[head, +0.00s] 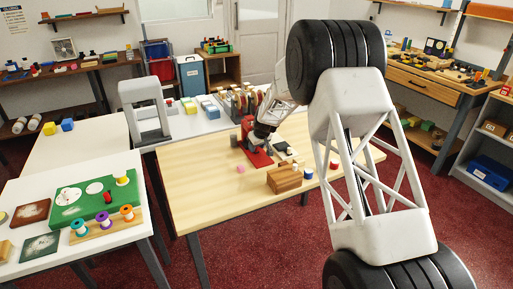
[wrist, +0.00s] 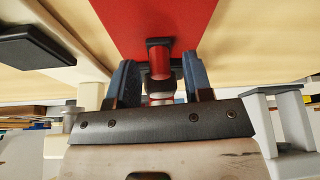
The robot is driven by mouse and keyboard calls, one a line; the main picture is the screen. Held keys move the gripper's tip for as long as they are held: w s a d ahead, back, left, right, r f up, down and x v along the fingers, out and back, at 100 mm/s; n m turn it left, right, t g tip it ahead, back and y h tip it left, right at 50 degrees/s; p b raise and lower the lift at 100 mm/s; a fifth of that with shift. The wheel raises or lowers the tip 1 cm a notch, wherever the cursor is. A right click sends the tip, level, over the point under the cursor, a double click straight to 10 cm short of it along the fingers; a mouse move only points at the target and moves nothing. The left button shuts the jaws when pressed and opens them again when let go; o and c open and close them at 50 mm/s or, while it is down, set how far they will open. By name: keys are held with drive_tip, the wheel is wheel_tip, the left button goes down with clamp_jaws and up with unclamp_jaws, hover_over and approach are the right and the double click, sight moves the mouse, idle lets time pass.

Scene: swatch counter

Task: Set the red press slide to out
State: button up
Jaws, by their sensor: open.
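The red press (head: 249,128) stands on the wooden table, with its red base plate (head: 260,159) reaching toward the front. My gripper (head: 263,134) is right beside the press and hides part of it in the head view. In the wrist view my gripper (wrist: 160,66) is open, with one blue-grey finger on each side of a red cylindrical part (wrist: 160,62) with a dark mount. The red base strip (wrist: 155,18) lies beyond it. I cannot tell whether either finger touches the red part, nor read the slide's position.
The table's front left is clear. A green board (head: 98,214) lies on the left white table.

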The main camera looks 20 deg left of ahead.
drive_tip(key=shift+f, duration=0.25)
drive_tip(key=shift+w, duration=0.1)
clamp_jaws()
idle(0.3)
